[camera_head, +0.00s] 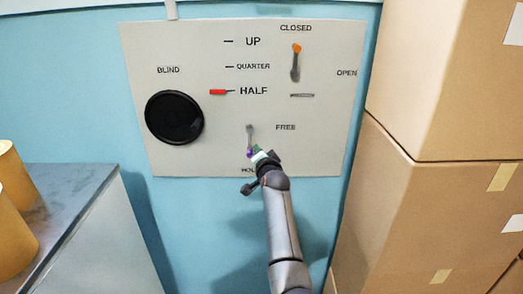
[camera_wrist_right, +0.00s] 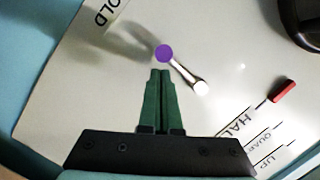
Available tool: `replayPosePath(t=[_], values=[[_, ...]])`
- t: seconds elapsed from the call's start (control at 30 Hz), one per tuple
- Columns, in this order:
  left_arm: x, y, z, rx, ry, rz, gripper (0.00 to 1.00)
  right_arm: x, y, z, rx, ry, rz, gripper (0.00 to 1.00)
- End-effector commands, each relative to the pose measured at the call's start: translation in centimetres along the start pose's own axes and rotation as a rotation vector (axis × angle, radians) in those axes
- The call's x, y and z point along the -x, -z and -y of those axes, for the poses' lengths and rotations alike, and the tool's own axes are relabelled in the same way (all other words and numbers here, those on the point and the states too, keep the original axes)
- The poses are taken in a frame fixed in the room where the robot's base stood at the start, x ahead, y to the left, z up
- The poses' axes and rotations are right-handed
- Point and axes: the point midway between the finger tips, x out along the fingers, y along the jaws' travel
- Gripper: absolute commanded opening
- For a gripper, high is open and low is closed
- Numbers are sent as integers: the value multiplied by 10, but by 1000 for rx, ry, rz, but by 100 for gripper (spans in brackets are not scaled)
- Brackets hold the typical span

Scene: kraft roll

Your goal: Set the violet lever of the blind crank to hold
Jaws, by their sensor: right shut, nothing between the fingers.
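The violet lever (camera_head: 249,138) is on the light panel (camera_head: 190,60). It hangs nearly straight down from its pivot, its violet knob (camera_head: 249,153) towards the partly hidden HOLD label (camera_head: 248,170). The FREE label (camera_head: 285,127) is right of the pivot. My right gripper (camera_head: 259,154) is shut and empty, just beside the knob. In the right wrist view the closed green fingertips (camera_wrist_right: 161,73) sit just short of the violet knob (camera_wrist_right: 164,53); I cannot tell whether they touch. The HOLD label (camera_wrist_right: 108,10) is beyond the knob there. My left gripper is not in view.
The panel also has a black round crank disc (camera_head: 174,117) marked BLIND, a red pointer (camera_head: 217,92) at HALF and an orange-tipped lever (camera_head: 296,60) pointing to CLOSED. Cardboard boxes (camera_head: 440,80) stand at the right. A counter (camera_head: 70,195) with kraft rolls (camera_head: 12,180) is at the left.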

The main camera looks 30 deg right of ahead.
Motion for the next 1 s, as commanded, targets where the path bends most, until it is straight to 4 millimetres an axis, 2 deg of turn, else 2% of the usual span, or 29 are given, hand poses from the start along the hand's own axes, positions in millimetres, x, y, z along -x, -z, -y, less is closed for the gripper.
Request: replayPosePath(t=[0.3, 1.0], values=[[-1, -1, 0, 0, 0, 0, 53, -1, -6, 1, -90, 22, 1, 0], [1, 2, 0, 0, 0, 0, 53, -1, -4, 4, -99, 25, 2, 0]])
